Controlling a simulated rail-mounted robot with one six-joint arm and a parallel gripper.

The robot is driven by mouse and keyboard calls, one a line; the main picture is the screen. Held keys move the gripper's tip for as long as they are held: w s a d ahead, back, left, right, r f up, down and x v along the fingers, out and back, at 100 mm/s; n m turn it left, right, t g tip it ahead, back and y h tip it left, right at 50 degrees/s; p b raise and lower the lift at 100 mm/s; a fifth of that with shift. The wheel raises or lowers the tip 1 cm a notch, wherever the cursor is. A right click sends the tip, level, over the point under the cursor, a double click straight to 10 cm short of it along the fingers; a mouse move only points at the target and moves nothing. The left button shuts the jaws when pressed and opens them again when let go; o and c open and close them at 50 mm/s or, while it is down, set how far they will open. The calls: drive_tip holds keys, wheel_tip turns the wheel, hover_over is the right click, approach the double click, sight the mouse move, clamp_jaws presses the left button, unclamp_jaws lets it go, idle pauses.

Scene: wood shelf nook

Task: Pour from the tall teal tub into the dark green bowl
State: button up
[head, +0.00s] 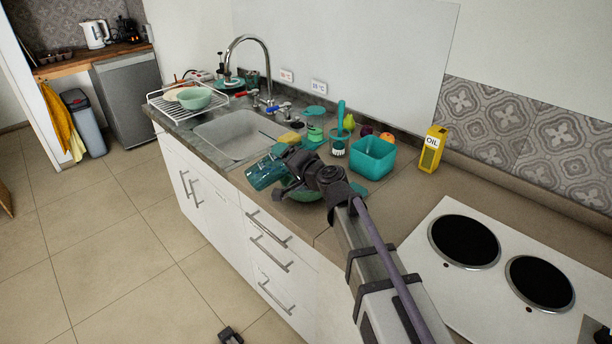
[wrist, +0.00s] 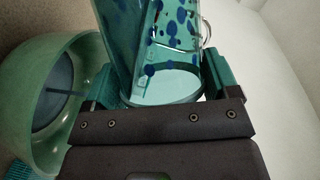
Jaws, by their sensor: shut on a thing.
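The tall teal tub (head: 265,173) is see-through with dark blue spots. My gripper (head: 287,174) is shut on it and holds it tipped well over, above the counter's front edge. In the wrist view the tub (wrist: 170,45) sits between the two teal fingers of my gripper (wrist: 158,85). The green bowl (head: 307,196) is low under my gripper in the head view, mostly hidden by it. In the wrist view the bowl (wrist: 85,75) is at the left, beside the tub, with a dark blue-grey round patch inside. I cannot tell whether anything is flowing from the tub.
A square teal container (head: 373,158) stands right of my gripper, with a yellow oil box (head: 432,149) beyond it. A teal-handled brush (head: 339,130) and fruit stand behind. The sink (head: 238,135) is at the left, the hob (head: 490,262) at the right.

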drive_tip(key=shift+w+d+r+m+y, duration=0.1)
drive_tip(key=shift+d+r+m+y, duration=0.15)
drive_tip(key=shift+m, duration=0.35)
idle(1.3)
drive_tip(key=shift+w+d+r+m+t+y+b, duration=0.1)
drive_tip(key=shift+w+d+m+t+y+b, duration=0.15)
drive_tip(key=shift+d+m, duration=0.2)
drive_tip(key=shift+w+d+m+t+y+b, duration=0.15)
drive_tip(key=shift+w+d+m+b, duration=0.1)
drive_tip(key=shift+d+m, duration=0.15)
idle(1.3)
drive_tip(key=shift+w+d+r+m+t+y+b, duration=0.15)
drive_tip(key=shift+d+m+b, duration=0.15)
drive_tip(key=shift+m, duration=0.4)
drive_tip(key=shift+d+m+t+y+b, duration=0.15)
drive_tip(key=shift+m+b, duration=0.1)
drive_tip(key=shift+m, duration=0.4)
idle(1.7)
